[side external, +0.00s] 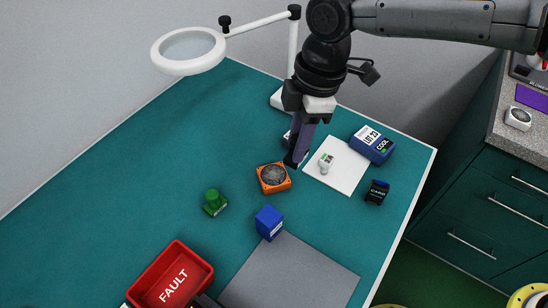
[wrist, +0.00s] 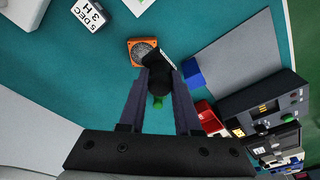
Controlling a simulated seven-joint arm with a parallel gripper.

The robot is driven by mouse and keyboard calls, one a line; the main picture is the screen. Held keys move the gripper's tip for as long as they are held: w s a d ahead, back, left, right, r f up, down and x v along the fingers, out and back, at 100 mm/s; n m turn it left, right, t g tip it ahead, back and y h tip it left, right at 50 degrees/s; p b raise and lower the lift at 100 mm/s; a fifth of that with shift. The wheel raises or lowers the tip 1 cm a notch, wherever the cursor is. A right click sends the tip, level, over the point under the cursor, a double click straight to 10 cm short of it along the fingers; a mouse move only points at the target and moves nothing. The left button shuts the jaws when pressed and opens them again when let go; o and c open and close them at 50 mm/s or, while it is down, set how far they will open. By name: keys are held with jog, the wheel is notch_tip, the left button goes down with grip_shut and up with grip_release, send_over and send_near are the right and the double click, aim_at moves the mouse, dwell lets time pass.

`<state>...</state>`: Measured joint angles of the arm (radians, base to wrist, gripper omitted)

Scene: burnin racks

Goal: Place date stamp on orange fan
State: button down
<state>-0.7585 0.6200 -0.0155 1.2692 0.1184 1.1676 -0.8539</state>
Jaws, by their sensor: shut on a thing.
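The orange fan (side external: 273,177) lies on the teal mat, a square frame with a dark round grille. It also shows in the wrist view (wrist: 136,57), partly covered by the held thing. My gripper (side external: 296,160) is shut on a black thing with a pale edge (wrist: 158,66), which looks like the date stamp. In the side view the held stamp (side external: 291,161) is a small dark shape at the fingertips, just above and right of the fan. It appears apart from the fan, though the gap is hard to judge. Its underside is hidden.
A green knobbed stamp (side external: 213,201) and a blue block (side external: 269,222) stand near the fan. A blue box (side external: 372,144), black item (side external: 377,191) and red FAULT bin (side external: 203,263) are around. The left mat is clear.

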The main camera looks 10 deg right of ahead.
jog(key=w+a+f, duration=0.1)
jog(key=f, duration=0.1)
jog(key=w+a+f, duration=0.2)
jog(key=f, duration=0.1)
jog(key=shift+w+a+f, duration=0.1)
jog(key=shift+a+f, duration=0.1)
jog(key=shift+f, duration=0.1)
jog(key=shift+w+f, duration=0.1)
jog(key=shift+f, duration=1.55)
jog(key=shift+f, duration=0.15)
jog(key=c, duration=0.6)
grip_release()
notch_tip(320, 180, up, 12)
jog(key=d, duration=0.1)
jog(key=shift+d, duration=0.35)
